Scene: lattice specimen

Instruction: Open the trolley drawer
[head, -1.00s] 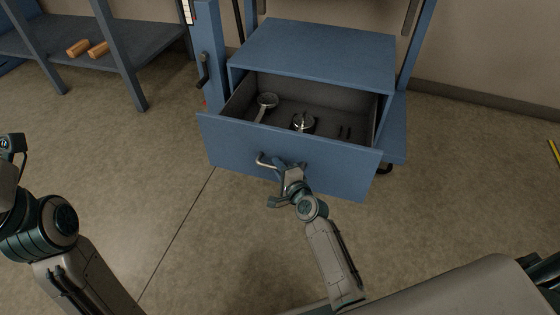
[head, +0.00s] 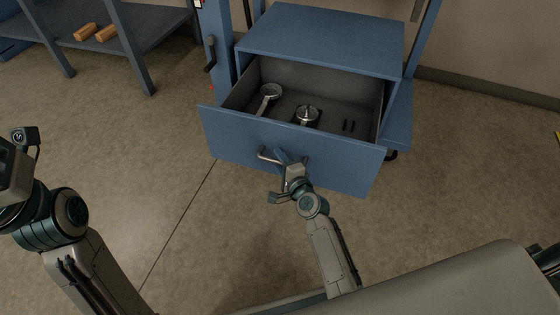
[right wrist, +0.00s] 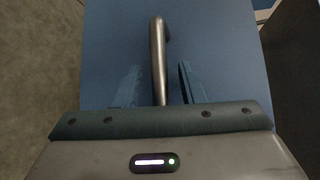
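The blue trolley drawer (head: 335,162) stands well out of its housing, with its dark inside showing. A metal bar handle (head: 267,156) is on its front, and it also shows in the right wrist view (right wrist: 157,45). My right gripper (head: 283,160) is at the handle. In the right wrist view its two fingers stand on either side of the bar, with a visible gap on each side, so it looks open around the handle. My left arm shows at the left edge of the head view; its fingers are out of the picture.
In the drawer lie a round-headed metal tool (head: 270,93), a round metal part (head: 307,114) and small dark pieces (head: 348,126). A blue shelf (head: 135,35) with orange-brown blocks (head: 106,33) stands at the back left. The floor before the drawer is clear.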

